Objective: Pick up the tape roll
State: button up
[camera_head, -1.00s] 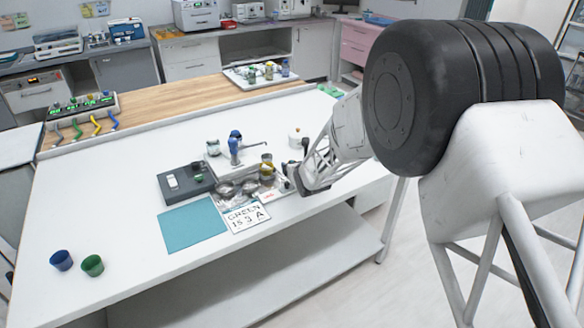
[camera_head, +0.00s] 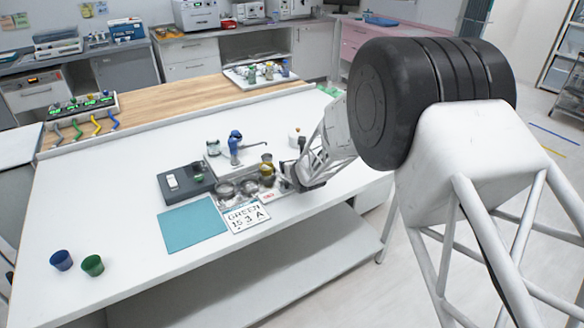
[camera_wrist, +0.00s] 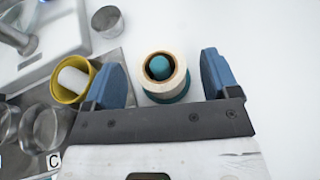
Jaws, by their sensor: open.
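The tape roll (camera_wrist: 181,72) is a cream ring with a teal core, and more teal shows below it. In the wrist view it appears between the two blue fingers of my gripper (camera_wrist: 161,75), with a gap on each side. My gripper is open; I cannot tell how far above or around the roll the fingers are. In the head view my gripper (camera_head: 289,178) is low over the right part of the white table, and I cannot make out the tape roll for certain there.
A yellow-rimmed cup (camera_wrist: 72,92) with a white thing inside stands close beside the left finger. Clear bowls (camera_wrist: 44,127) lie further left and a metallic cup (camera_wrist: 107,21) behind. The white table (camera_head: 110,195) is clear right of the roll.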

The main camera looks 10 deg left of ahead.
jog(key=c, duration=1)
jog(key=shift+r, duration=0.1)
notch_tip(320, 180, up, 10)
dwell(0.4)
dwell(0.4)
jog(key=shift+a, duration=0.1)
